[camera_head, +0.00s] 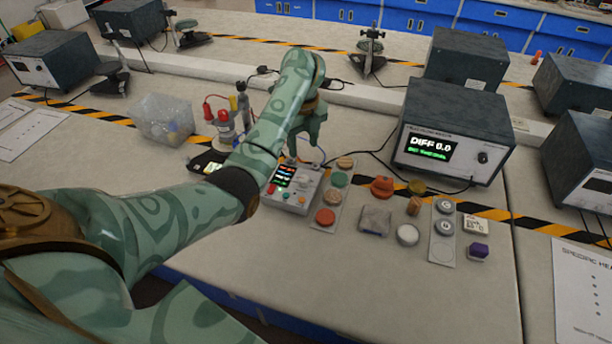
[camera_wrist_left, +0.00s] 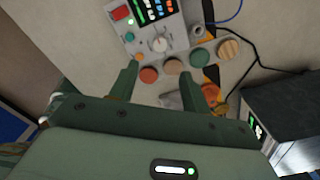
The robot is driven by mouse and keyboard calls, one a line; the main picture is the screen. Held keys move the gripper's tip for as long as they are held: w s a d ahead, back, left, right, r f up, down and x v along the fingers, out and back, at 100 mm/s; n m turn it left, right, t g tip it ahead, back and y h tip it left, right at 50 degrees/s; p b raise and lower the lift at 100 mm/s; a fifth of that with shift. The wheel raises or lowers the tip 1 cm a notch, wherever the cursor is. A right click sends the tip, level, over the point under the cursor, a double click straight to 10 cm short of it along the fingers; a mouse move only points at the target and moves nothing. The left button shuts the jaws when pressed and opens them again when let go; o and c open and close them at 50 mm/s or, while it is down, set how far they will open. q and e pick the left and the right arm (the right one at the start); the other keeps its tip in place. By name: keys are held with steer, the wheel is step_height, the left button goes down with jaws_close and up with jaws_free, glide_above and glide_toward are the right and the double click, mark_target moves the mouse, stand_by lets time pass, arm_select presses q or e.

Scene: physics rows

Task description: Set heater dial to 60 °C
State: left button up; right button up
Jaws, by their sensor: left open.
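The heater control box (camera_head: 296,196) is a small light-grey unit with a lit colour display (camera_head: 284,176), standing on the bench. In the left wrist view the box (camera_wrist_left: 178,36) shows at the top, with a white round dial (camera_wrist_left: 160,44) on its face and red, green and orange buttons around it. The dial's reading is too small to tell. My left gripper (camera_head: 305,152) is over the box, pointing down. In the left wrist view its fingers (camera_wrist_left: 156,80) are apart with nothing between them, and the dial lies beyond their tips. My right gripper is not in view.
Wooden, green and red discs (camera_head: 325,217) lie on a strip right of the box. A grey block (camera_head: 375,220), a white disc (camera_head: 407,235) and a large meter reading DIFF 0.0 (camera_head: 455,142) are further right. A clear bin (camera_head: 163,118) and a flask (camera_head: 224,128) stand left.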

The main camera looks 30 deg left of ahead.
mark_target(304, 178)
arm_select(q)
step_height(304, 178, down, 12)
steer(key=b, duration=0.4)
steer(key=shift+c, duration=0.3)
steer(key=c, duration=0.9)
